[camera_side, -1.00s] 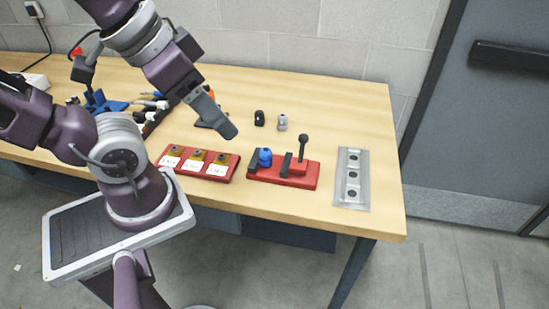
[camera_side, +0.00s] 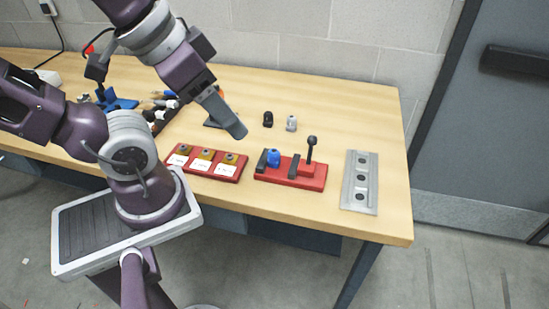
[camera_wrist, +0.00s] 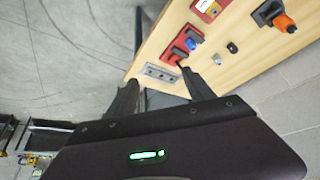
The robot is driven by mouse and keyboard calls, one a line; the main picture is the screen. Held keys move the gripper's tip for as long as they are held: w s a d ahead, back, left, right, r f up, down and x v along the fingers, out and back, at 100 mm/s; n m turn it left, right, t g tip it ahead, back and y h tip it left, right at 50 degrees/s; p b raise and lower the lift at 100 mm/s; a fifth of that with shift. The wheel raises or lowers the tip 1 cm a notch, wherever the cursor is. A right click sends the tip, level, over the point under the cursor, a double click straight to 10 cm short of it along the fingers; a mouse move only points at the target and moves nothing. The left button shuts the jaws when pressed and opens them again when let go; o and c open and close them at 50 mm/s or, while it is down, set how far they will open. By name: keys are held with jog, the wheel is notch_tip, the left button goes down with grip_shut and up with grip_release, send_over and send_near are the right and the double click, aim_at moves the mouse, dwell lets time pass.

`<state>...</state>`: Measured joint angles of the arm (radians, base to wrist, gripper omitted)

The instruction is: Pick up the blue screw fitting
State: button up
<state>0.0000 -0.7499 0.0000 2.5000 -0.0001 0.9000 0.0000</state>
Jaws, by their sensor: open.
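The blue screw fitting (camera_side: 273,158) sits upright in a red fixture (camera_side: 308,184), between black blocks. It also shows in the wrist view (camera_wrist: 193,43), beyond the fingertips. My gripper (camera_side: 238,131) is in the air above the table, to the upper left of the fitting in the side view, and apart from it. In the wrist view my gripper (camera_wrist: 160,92) is open, with its two dark fingers spread and nothing between them. The lower part of the fitting is hidden by the fixture.
A black fitting (camera_side: 268,119) and a grey fitting (camera_side: 291,123) stand behind the fixture. A red tray with brass parts (camera_side: 216,170) lies to its left. A metal strip with holes (camera_side: 347,195) lies to its right. A black lever (camera_side: 311,148) rises from the fixture.

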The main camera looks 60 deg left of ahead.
jog(key=shift+c, duration=0.8)
jog(key=n+g, duration=0.6)
jog(key=n, duration=2.1)
send_over(274, 151)
jog(key=f, duration=1.7)
jog(key=shift+w+d+f, duration=0.2)
jog(key=shift+f, duration=0.2)
jog(key=f, duration=0.7)
jog(key=shift+s+a+f, duration=0.15)
jog(key=shift+a+f, duration=0.05)
jog(key=shift+a, duration=0.05)
grip_shut()
